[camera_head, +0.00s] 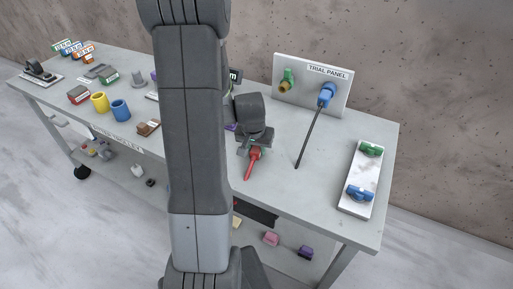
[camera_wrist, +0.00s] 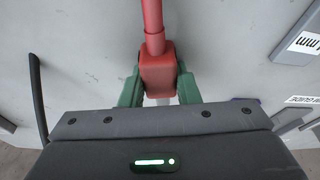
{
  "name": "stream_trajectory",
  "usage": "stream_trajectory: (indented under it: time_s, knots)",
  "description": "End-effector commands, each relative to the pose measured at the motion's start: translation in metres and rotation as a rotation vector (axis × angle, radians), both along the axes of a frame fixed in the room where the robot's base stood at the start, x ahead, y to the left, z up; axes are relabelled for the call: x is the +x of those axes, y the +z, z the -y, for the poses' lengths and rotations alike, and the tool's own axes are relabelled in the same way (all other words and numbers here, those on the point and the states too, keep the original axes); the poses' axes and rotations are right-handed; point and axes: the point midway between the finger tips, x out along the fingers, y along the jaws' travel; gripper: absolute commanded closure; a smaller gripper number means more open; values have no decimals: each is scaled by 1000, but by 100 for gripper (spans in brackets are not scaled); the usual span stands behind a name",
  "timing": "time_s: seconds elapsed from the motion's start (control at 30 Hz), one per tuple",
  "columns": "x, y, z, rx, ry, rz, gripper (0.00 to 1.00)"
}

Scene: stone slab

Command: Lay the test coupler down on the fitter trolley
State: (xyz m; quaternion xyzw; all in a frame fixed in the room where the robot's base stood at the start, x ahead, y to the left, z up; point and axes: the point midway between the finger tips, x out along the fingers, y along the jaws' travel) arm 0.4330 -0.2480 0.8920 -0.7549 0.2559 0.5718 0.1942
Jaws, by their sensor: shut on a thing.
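The test coupler appears to be the red piece with a red rod-like tail (camera_head: 254,156); it also shows in the wrist view (camera_wrist: 157,72). My gripper (camera_head: 250,146) is shut on its red block, with a green finger on each side in the wrist view (camera_wrist: 158,90). The tail points toward the trolley's front edge in the head view. The fitter trolley (camera_head: 285,195) is the long grey table under it. The coupler is over the bare top; I cannot tell whether it touches it.
The trial panel (camera_head: 312,84) stands at the back, with a green fitting (camera_head: 287,82) and a blue coupler (camera_head: 327,93) whose black hose reaches the top. A white plate (camera_head: 359,180) with green and blue fittings lies right. Cups (camera_head: 121,110) and small parts stand left.

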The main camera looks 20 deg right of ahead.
Motion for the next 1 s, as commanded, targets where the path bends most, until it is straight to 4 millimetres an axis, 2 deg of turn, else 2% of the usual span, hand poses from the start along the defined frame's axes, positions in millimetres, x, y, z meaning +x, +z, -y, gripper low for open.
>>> stream_trajectory:
  time_s: [0.5,0.53,0.6,0.63,0.83,0.9,0.97,1.0]
  knots:
    - [-3,-17,-2,6,-1,-11,98]
    - [-3,-17,-2,6,-1,-11,69]
    - [-4,-17,-2,8,-1,-13,55]
    - [-4,-17,-2,8,-1,-13,53]
    - [-5,-13,-3,7,-2,-12,53]
    - [-6,-8,-4,7,-2,-11,52]
    - [-8,-1,-5,6,-1,-11,46]
    - [-9,5,-6,5,-1,-9,46]
